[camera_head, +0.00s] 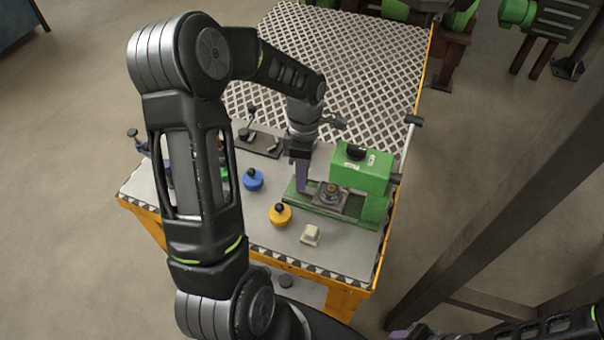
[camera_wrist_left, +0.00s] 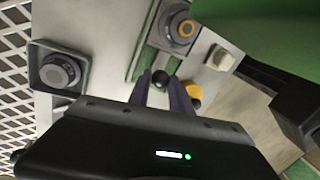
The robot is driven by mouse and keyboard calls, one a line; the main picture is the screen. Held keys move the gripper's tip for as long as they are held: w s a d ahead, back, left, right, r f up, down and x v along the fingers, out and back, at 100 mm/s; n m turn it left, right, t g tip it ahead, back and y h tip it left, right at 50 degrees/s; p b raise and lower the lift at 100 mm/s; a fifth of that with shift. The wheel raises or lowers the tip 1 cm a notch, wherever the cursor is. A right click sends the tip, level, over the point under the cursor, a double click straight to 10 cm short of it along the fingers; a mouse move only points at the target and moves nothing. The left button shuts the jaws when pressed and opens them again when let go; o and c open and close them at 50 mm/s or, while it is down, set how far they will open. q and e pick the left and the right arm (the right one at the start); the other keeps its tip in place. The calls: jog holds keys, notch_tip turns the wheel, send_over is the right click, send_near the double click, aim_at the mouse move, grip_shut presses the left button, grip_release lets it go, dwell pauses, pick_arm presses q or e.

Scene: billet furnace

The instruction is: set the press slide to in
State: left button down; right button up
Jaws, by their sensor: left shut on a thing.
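The green press (camera_head: 361,180) stands on the right part of the bench. Its slide (camera_head: 325,202), a grey plate with a round fitting, sits on a green base in front of the press block. The slide also shows in the left wrist view (camera_wrist_left: 178,28). My left gripper (camera_head: 302,188) reaches down at the slide's left end. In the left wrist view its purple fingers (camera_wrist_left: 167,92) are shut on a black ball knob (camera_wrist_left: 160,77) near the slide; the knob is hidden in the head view. Part of my right gripper (camera_head: 408,332) shows at the bottom edge, its fingertips unclear.
A blue knob (camera_head: 253,179), a yellow knob (camera_head: 280,214) and a cream block (camera_head: 310,235) stand on the bench (camera_head: 350,250) left of and before the press. A lever panel (camera_head: 260,140) lies behind. A dark post (camera_head: 500,180) rises at right.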

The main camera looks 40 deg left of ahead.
aim_at(316, 193)
pick_arm(q)
jog(key=d, duration=0.2)
jog(key=w+d+b, duration=0.1)
jog(key=shift+w+d, duration=0.1)
jog(key=shift+d, duration=0.25)
jog(key=c, duration=1.2)
grip_release()
jog(key=shift+w+a+r, duration=0.1)
jog(key=shift+r, duration=0.4)
jog(key=r, duration=0.4)
jog(key=w+r, duration=0.1)
jog(key=r, duration=0.1)
jog(key=shift+a+r+b, duration=0.3)
jog(key=shift+r+b, duration=0.05)
